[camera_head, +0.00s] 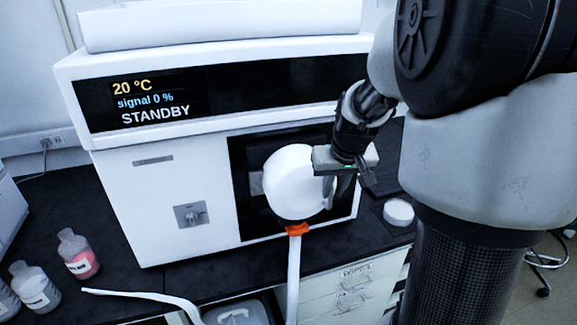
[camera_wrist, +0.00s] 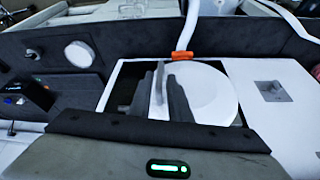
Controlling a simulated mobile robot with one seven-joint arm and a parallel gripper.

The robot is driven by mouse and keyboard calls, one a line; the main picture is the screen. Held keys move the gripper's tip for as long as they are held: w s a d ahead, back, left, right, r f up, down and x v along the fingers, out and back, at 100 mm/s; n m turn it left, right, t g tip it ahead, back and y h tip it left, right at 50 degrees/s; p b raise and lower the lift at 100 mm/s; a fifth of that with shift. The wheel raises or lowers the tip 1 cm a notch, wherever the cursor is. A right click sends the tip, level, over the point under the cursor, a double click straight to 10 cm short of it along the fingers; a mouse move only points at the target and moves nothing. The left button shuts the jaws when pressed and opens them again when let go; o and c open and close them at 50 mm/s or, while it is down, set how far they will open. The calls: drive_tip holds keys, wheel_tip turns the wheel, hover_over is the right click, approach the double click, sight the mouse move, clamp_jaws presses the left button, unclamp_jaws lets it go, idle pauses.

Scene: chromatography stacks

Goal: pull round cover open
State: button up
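The round cover (camera_head: 292,182) is a white disc on the dark front panel of a white instrument. It also shows in the wrist view (camera_wrist: 208,95), with a thin upright grip (camera_wrist: 158,82) by its left edge there. My gripper (camera_head: 345,184) is at the cover's right edge in the head view. In the wrist view my gripper's dark fingers (camera_wrist: 160,100) stand apart, one on each side of the grip. Whether they touch it I cannot tell. The cover looks closed against the panel, though its right edge is partly hidden by my gripper.
A white tube (camera_head: 293,270) with an orange collar (camera_head: 297,230) runs down below the cover. Bottles (camera_head: 78,254) stand at the left of the black bench. A round white lid (camera_head: 398,211) lies on the bench to the right. The instrument's display (camera_head: 150,100) reads STANDBY.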

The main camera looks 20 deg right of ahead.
sight(331, 195)
drive_tip(key=x, duration=0.5)
clamp_jaws()
